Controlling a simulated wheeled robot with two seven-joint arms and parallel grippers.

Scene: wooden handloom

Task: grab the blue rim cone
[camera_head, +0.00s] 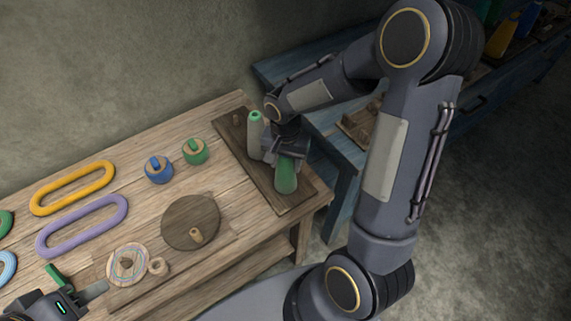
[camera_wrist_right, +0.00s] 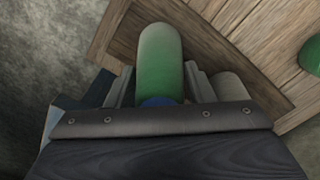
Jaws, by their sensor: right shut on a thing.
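My right gripper (camera_head: 284,150) is shut on a green cone (camera_head: 286,177) at the dark board on the table's right end. In the right wrist view the green cone (camera_wrist_right: 160,60) sits between the two fingers (camera_wrist_right: 160,85), with a strip of blue (camera_wrist_right: 158,101) at its near end, so I take it as the blue rim cone. I cannot tell whether its base touches the board. A paler cone with a green top (camera_head: 254,135) stands just left of the gripper. My left gripper (camera_head: 75,288) is at the lower left corner, partly cut off; its opening is unclear.
The dark board (camera_head: 232,140) lies under the cones. Blue (camera_head: 158,172) and green (camera_head: 195,153) knobbed pieces, a round dark disc (camera_head: 190,224), and yellow (camera_head: 70,188) and purple (camera_head: 82,228) loops lie to the left. A blue bench (camera_head: 345,165) stands behind on the right.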

